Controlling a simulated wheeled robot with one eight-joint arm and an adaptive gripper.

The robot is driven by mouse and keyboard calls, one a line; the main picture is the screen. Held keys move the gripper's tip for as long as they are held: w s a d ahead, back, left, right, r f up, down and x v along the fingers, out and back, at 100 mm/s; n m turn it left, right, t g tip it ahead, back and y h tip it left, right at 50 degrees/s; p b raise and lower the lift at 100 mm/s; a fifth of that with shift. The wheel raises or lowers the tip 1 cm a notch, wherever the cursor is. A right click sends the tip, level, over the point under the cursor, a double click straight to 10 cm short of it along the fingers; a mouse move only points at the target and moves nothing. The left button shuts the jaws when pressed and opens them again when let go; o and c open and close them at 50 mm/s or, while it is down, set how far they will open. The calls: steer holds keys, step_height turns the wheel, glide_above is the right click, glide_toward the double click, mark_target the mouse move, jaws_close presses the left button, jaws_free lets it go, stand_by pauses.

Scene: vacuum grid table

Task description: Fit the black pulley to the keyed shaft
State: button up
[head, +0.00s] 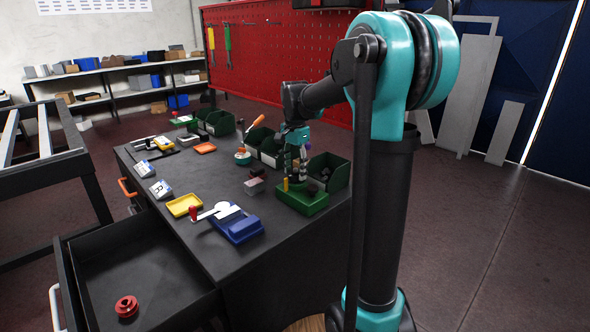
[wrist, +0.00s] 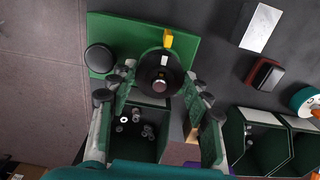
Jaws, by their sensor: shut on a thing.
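The black pulley (wrist: 150,68) is between the fingers of my gripper (wrist: 160,85), which is shut on it. It shows a white mark on its upper side in the wrist view, roughly in line with a yellow post (wrist: 168,38) on the green base (wrist: 125,28). A round metallic end shows at the pulley's centre; I cannot tell whether it is the keyed shaft. In the head view my gripper (head: 298,176) points down over the green base (head: 302,205), beside the yellow post (head: 286,184). The pulley's height above the base is unclear.
A black round knob (wrist: 100,58) sits on the base's left side in the wrist view. Green bins (head: 328,172) stand close behind the base. A blue fixture (head: 237,228) and yellow tray (head: 184,205) lie left. A red pulley (head: 126,306) lies in the open drawer.

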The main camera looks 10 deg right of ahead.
stand_by(0.3)
steer(key=o, duration=1.3)
step_height(320, 180, up, 12)
